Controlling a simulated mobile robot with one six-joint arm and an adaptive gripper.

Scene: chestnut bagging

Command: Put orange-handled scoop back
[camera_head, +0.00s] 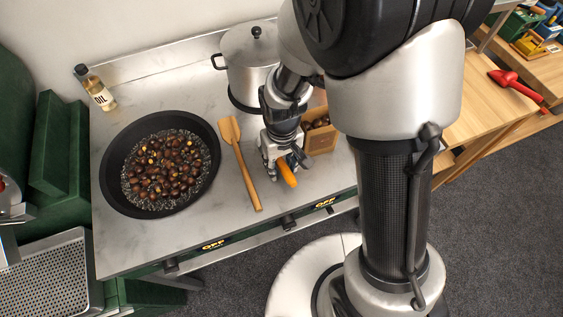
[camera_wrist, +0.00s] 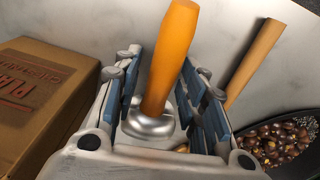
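The orange-handled scoop (camera_head: 287,174) is at my gripper, right of the middle of the steel counter. In the wrist view its orange handle (camera_wrist: 172,55) rises between the blue-padded fingers, with a rounded metal part (camera_wrist: 150,125) at its lower end. My gripper (camera_head: 275,160) points down over the counter. In the wrist view its fingers (camera_wrist: 163,88) stand apart on either side of the handle, with gaps visible. I cannot tell whether any finger touches it. The scoop's bowl is mostly hidden in the head view.
A wooden spatula (camera_head: 240,165) lies left of my gripper. Beyond it is a black pan (camera_head: 112,190) of chestnuts. A box (camera_head: 322,143) holding chestnuts is close on the right. A lidded pot (camera_head: 245,70) and an oil bottle (camera_head: 97,90) stand behind.

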